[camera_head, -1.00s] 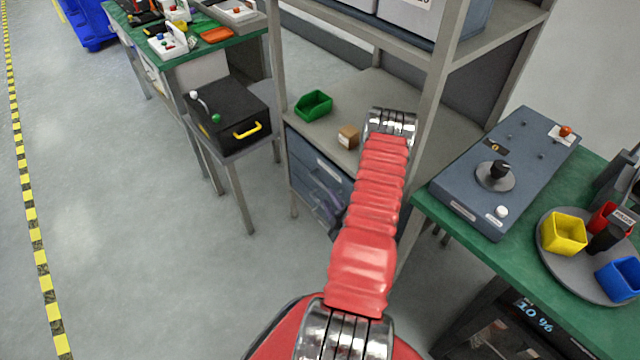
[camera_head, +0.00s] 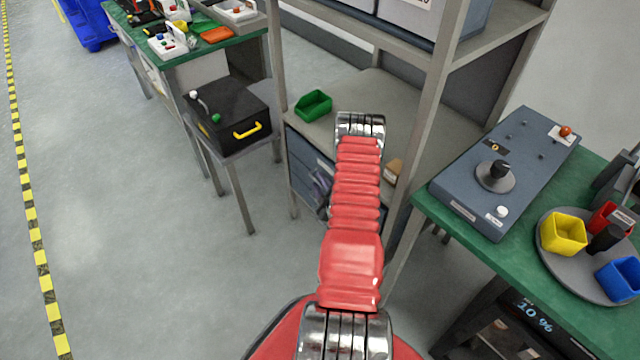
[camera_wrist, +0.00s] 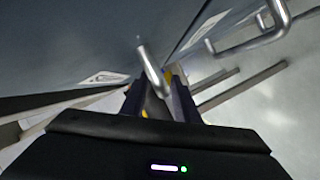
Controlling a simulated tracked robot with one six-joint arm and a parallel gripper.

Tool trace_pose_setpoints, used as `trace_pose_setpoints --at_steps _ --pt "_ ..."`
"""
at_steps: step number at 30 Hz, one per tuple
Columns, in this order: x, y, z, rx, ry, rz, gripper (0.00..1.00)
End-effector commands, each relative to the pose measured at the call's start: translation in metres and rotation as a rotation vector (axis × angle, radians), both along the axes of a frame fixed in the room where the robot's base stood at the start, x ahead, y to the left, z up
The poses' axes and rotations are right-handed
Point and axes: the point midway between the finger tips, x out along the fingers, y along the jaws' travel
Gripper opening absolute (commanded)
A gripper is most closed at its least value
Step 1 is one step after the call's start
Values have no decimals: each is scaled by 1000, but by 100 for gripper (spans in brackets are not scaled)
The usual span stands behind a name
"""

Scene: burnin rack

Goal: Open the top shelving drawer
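The grey shelving unit stands in the middle of the head view. Its top drawer (camera_head: 304,151) has a blue-grey front below the shelf board and looks closed; my arm hides its right part. My gripper (camera_head: 320,187) is partly visible in front of the drawers, mostly behind my arm. In the wrist view, my gripper (camera_wrist: 157,92) has its fingers apart. A metal bar handle (camera_wrist: 150,66) on a blue-grey front reaches between the fingers; contact cannot be told. A white label (camera_wrist: 103,77) is on that front. I cannot tell which drawer this handle belongs to.
A green bin (camera_head: 314,105) and a partly hidden brown box (camera_head: 393,171) sit on the shelf above the drawers. A black box with a yellow handle (camera_head: 247,130) stands on a stand at left. A green workbench (camera_head: 448,213) is close at right. The floor at left is clear.

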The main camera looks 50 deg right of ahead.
Motion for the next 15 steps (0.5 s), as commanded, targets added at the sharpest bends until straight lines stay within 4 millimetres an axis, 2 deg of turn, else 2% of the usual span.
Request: trace_pose_setpoints --at_steps 3,15 --pt "0 0 0 0 0 0 28" --pt "0 0 0 0 0 0 0"
